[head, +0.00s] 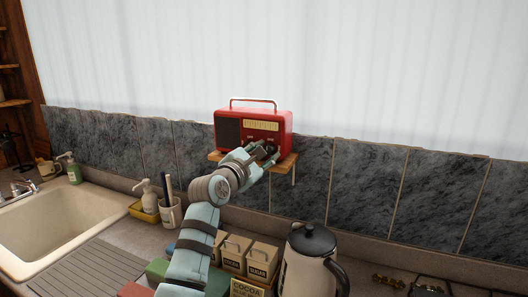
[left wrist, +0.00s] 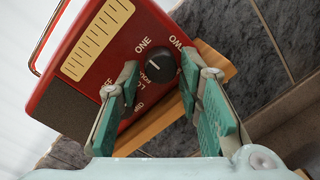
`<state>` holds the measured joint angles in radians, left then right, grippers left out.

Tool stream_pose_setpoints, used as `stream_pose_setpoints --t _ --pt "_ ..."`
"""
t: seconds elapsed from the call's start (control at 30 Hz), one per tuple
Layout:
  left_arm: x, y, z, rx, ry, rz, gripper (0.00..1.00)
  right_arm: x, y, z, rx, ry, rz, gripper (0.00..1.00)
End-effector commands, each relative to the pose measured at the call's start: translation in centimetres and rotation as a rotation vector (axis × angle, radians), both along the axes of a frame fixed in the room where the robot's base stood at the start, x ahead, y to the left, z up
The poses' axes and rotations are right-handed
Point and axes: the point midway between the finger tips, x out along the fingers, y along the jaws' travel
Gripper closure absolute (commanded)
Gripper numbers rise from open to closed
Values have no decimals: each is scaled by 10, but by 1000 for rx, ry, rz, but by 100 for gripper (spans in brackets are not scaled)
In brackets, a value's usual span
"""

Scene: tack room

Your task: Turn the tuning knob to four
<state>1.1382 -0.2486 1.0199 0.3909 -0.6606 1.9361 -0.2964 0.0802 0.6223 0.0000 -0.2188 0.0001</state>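A red radio (head: 281,119) with a copper handle and a cream tuning scale stands on a small wooden shelf. It fills much of the left wrist view (left wrist: 185,28), tilted there. A black round knob (left wrist: 161,68) with a small pale mark shows on its front, with ONE and TWO printed near it and other lettering partly hidden by a finger. My left gripper (head: 260,154) is at the radio's lower front. In the left wrist view the fingers (left wrist: 160,75) are open on either side of the knob, with gaps visible. My right gripper is not in view.
The wooden shelf (head: 285,168) is fixed to grey marble tiles above the counter. Below are cocoa and sugar canisters (head: 262,258) and a white kettle with black lid (head: 313,240). A sink (head: 70,220) and soap bottles are at left.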

Motion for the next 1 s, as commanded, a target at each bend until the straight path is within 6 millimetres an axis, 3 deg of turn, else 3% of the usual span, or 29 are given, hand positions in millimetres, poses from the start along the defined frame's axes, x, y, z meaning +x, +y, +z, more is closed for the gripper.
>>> stream_pose_setpoints --t 0.33,0.57,1.0 --pt "4 -3 -1 -1 0 0 67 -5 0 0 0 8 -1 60" --pt "4 -3 -1 0 2 0 100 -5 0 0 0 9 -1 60" --pt "4 -2 1 77 -27 0 100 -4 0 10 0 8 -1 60"
